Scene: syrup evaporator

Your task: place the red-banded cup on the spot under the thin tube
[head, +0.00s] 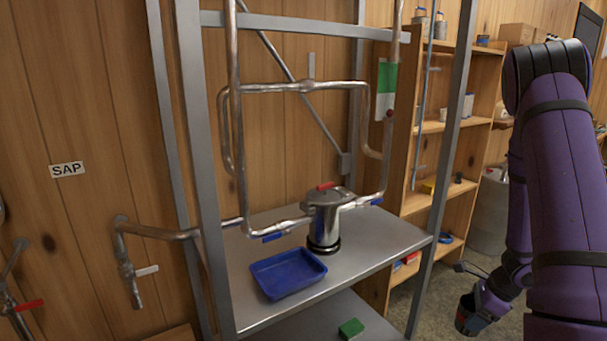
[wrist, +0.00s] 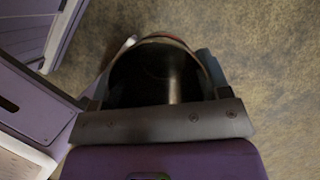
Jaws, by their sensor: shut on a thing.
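My gripper (head: 478,309) is low at the right in the head view, shut on a dark cup (head: 462,320) with some red on its side. It holds the cup in the air, away from the metal rack. In the wrist view the cup (wrist: 155,72) fills the space between the fingers, its dark open mouth facing the camera and a reddish edge along its far rim. A thin grey-blue tube (head: 424,95) runs down in front of the wooden shelves. I cannot make out a marked spot under it.
A green block (head: 351,328) lies on the lower shelf. Wooden shelves (head: 445,127) stand behind; bare floor shows below my gripper.

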